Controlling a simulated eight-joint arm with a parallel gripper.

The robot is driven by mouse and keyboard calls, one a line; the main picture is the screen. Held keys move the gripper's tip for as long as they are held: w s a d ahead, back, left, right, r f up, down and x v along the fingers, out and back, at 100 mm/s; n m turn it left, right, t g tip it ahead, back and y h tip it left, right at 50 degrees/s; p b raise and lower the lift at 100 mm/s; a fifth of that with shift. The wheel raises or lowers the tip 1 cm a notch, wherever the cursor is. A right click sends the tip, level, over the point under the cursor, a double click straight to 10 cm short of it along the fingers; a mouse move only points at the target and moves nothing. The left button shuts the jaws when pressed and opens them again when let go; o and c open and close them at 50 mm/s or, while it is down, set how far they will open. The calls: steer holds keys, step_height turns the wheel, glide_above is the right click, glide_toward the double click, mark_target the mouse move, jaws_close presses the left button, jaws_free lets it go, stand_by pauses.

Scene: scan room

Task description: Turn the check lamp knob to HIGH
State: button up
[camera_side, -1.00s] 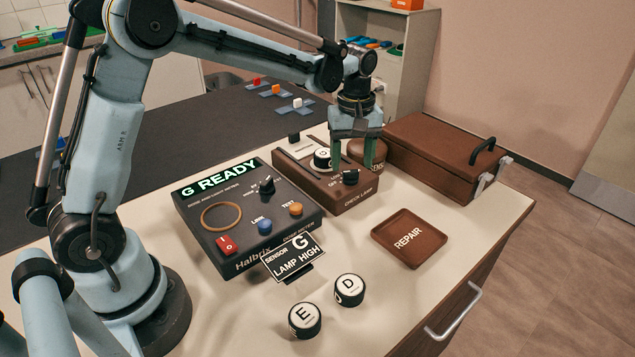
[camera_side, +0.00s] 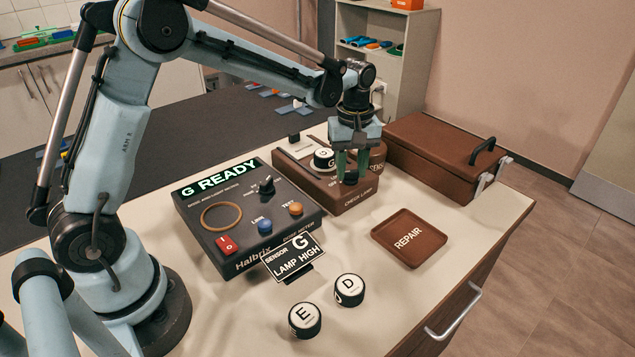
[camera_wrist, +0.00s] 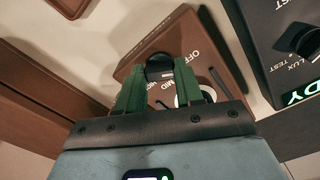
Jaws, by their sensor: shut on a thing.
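The check lamp box (camera_side: 358,199) is brown and stands behind the meter's right side, with "CHECK LAMP" on its front edge. Its black knob (camera_side: 350,180) sits on the top near the front. My gripper (camera_side: 351,170) points down with its green fingers closed around the knob, which also shows between the fingers in the wrist view (camera_wrist: 158,69). OFF and MID markings show beside the knob in the wrist view; the fingers hide part of the scale, and I cannot read the knob's setting. A white-topped sensor G (camera_side: 323,158) sits on the box, left of my gripper.
The meter (camera_side: 250,240) reads "G READY". A card (camera_side: 292,260) before it says "SENSOR G LAMP HIGH". Sensors E (camera_side: 305,320) and D (camera_side: 349,290) stand in front. A REPAIR tray (camera_side: 437,255) and a closed brown case (camera_side: 435,150) lie to the right.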

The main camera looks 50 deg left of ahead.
mark_target(350, 171)
steer(key=shift+m, duration=0.3)
steer(key=m, duration=1.1)
steer(key=shift+m, duration=0.3)
steer(key=m, duration=1.1)
steer(key=shift+a+m, duration=0.1)
steer(key=shift+m, duration=0.3)
steer(key=o, duration=1)
steer(key=shift+o, duration=0.2)
step_height(350, 171, up, 12)
